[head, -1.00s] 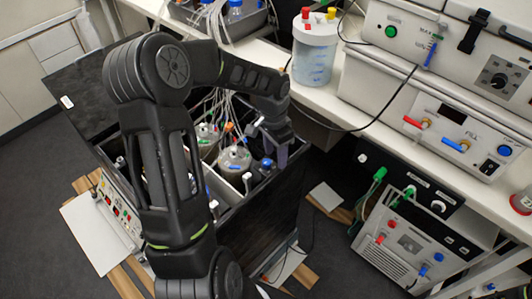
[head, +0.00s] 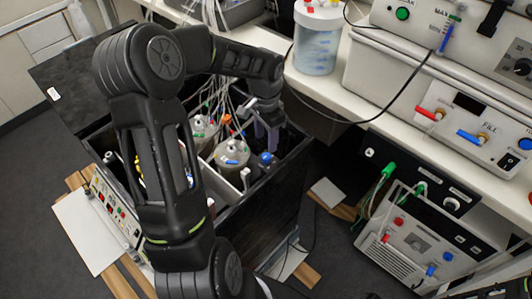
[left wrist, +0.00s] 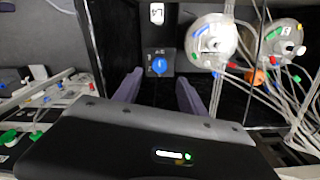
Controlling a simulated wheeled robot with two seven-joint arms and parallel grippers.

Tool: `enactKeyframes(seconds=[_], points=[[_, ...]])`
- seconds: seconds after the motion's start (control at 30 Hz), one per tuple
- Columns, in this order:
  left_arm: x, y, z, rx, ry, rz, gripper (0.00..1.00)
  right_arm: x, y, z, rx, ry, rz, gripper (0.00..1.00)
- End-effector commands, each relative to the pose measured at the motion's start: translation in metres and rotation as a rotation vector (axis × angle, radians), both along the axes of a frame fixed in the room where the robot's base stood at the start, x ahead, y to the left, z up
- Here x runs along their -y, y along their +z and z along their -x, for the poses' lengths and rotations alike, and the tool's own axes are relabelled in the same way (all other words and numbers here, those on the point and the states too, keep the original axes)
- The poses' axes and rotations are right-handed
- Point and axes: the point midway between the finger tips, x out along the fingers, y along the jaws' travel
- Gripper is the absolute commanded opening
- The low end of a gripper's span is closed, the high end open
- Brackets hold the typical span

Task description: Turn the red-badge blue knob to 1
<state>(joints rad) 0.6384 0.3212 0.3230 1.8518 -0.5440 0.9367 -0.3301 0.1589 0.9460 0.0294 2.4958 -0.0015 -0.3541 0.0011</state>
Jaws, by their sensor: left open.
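A blue knob (left wrist: 160,65) sits on a small dark block with faint white marks in the left wrist view. It also shows inside the black shaker box in the head view (head: 266,158). I cannot make out a red badge on it, and its pointer direction is too small to read. My left gripper (left wrist: 158,93) is open and empty, its two purple-grey fingers apart, with the knob just beyond and between the tips in the picture. In the head view my left gripper (head: 268,135) hangs over the box, close to the knob. My right gripper is not in view.
Two round vessels (left wrist: 214,38) with tubes and coloured caps stand right of the knob in the left wrist view. A white switch (left wrist: 157,13) lies beyond it. The box wall (head: 262,205) is near the gripper. A bench with pump units (head: 455,110) runs along the right.

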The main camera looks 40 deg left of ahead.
Motion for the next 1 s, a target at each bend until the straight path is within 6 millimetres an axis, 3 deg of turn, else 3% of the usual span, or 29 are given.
enactKeyframes(seconds=[0.6,0.9,1.0], points=[[0.0,-0.073,0.0,-0.001,-0.001,0.001,0.48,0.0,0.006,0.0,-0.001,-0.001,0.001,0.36],[0.0,-0.077,0.0,0.0,0.0,0.0,0.48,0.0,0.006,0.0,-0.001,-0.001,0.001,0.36],[0.0,-0.077,0.0,0.0,0.0,0.0,0.42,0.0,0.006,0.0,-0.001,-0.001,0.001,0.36]])
